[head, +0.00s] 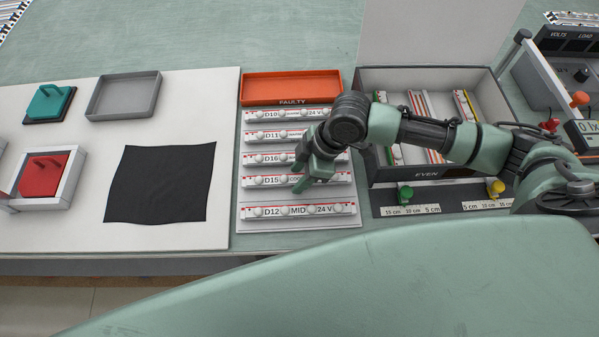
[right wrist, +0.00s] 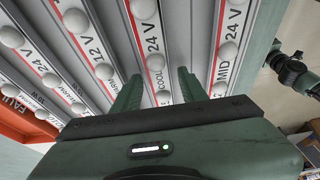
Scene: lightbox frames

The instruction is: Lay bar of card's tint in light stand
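Several white light bars with round knobs lie in a column on a grey rack (head: 242,190). Their labels include D10, D11, D16, D15 and D12. My right gripper (head: 306,180) is over the D15 bar (head: 262,181), its fingers pointing down. In the right wrist view the open fingers (right wrist: 159,88) stand on either side of the bar marked COOL 24 V (right wrist: 151,40). I cannot tell if they touch it. The D12 bar (head: 270,212) reads MID 24 V. I cannot make out a tint card or say which fixture is the light stand. My left gripper is out of view.
An orange FAULTY tray (head: 292,76) is behind the bars. An open box marked EVEN (head: 400,175) holds more bars at right, partly behind my right arm.

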